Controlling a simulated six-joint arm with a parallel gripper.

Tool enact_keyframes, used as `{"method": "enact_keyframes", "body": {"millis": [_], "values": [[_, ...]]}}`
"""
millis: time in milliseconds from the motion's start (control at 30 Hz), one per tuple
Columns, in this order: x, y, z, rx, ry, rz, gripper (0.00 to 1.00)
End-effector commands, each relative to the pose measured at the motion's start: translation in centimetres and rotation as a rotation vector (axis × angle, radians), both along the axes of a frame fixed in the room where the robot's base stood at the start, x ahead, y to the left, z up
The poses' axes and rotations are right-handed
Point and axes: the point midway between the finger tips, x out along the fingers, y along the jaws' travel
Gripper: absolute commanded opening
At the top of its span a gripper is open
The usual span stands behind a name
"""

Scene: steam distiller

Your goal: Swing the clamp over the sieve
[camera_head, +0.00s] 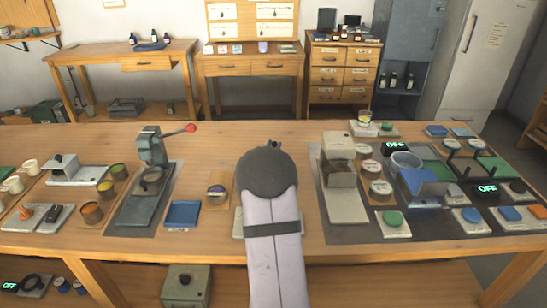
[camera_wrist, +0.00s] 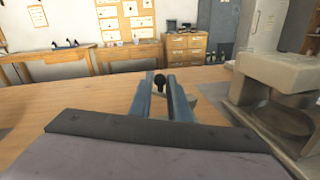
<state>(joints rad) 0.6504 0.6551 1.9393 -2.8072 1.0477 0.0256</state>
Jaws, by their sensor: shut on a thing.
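A small dark tip peeks out above the joint. A pale base plate (camera_head: 238,224) shows partly at the left edge of my arm. I cannot make out the sieve in either view.
A beige box-like apparatus (camera_head: 340,172) stands close to the right; it also shows in the wrist view (camera_wrist: 285,78). The bench behind is clear.

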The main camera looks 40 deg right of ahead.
Motion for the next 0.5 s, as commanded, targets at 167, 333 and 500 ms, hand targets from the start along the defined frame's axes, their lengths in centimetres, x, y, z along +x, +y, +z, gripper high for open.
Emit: {"method": "enact_keyframes", "body": {"millis": [167, 333, 500], "values": [[-0.10, 0.16, 0.07, -0.007, -0.002, 0.028, 0.00], [-0.08, 0.24, 0.22, -0.007, 0.001, 0.033, 0.00], [-0.08, 0.25, 0.19, -0.006, 0.002, 0.032, 0.19]]}}
